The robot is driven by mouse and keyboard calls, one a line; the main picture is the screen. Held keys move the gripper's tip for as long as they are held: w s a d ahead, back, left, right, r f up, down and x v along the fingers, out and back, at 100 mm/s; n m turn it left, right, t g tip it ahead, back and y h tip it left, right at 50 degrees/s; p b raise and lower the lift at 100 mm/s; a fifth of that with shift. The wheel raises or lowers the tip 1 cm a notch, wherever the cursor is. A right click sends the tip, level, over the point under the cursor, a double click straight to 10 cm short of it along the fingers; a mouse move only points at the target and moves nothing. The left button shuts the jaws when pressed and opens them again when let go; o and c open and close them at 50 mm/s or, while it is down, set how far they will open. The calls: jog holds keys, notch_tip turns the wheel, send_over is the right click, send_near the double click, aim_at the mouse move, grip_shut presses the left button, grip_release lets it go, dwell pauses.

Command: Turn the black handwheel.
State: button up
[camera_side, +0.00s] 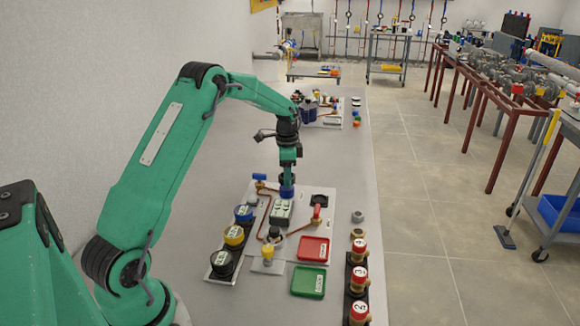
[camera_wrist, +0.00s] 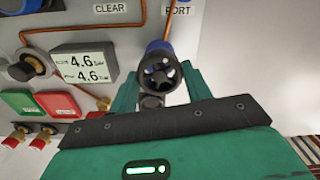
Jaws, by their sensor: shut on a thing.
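The black handwheel (camera_wrist: 161,73) shows in the wrist view as a round spoked wheel between the green fingers of my gripper (camera_wrist: 160,88). The fingers are shut on it from either side. Something blue shows behind its spokes. In the side view my gripper (camera_side: 287,184) points down over the far part of the light panel (camera_side: 336,228), with a blue part (camera_side: 287,192) directly below it. The handwheel itself cannot be made out there.
A display box (camera_wrist: 85,65) reading 4.6 on two lines stands next to my gripper; it also shows in the side view (camera_side: 281,211). Copper pipes, a red tray (camera_side: 313,249), a green tray (camera_side: 308,281) and red-topped valves (camera_side: 359,278) stand nearer.

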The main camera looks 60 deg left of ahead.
jog(key=shift+r+m, duration=0.1)
jog(key=shift+m, duration=0.4)
jog(key=o, duration=1)
jog(key=shift+c, duration=0.2)
jog(key=shift+r, duration=3.85)
jog(key=shift+r, duration=0.1)
